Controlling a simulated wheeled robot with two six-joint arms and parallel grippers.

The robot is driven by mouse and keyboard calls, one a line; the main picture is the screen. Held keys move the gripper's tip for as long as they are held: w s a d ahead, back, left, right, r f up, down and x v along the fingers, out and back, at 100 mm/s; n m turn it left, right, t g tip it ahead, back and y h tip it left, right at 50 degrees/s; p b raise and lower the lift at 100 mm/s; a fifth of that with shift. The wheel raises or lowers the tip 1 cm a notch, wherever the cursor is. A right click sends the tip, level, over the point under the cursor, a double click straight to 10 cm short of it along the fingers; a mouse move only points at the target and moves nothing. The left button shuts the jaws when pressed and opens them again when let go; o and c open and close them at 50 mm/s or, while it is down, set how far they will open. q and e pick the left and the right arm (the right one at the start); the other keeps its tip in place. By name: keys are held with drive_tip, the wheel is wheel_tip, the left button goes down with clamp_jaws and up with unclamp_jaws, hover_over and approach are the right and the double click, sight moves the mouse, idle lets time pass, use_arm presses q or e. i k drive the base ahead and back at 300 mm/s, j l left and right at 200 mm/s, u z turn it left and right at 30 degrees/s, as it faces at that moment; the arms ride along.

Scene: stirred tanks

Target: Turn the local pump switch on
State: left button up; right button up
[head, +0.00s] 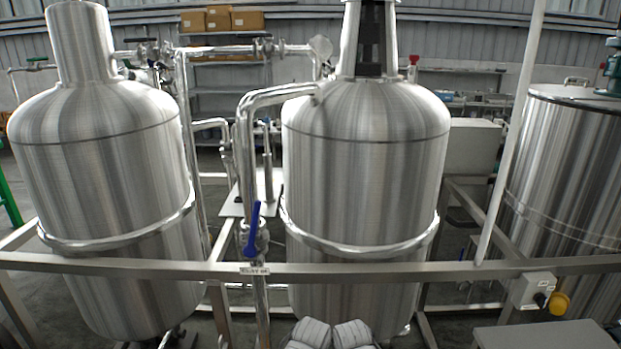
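A pale switch box (532,289) is fixed on the front rail at the lower right. A small black part and a round yellow knob (559,303) stick out from its right side. The box is small in the head view, and I cannot tell whether the switch is on or off.
A metal rail (400,272) runs across the front of the steel tanks (365,170). A slanted white pole (510,150) rises left of the box. A grey flat surface (545,337) lies below the box.

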sight(541, 298)
drive_tip(key=z, duration=1.3)
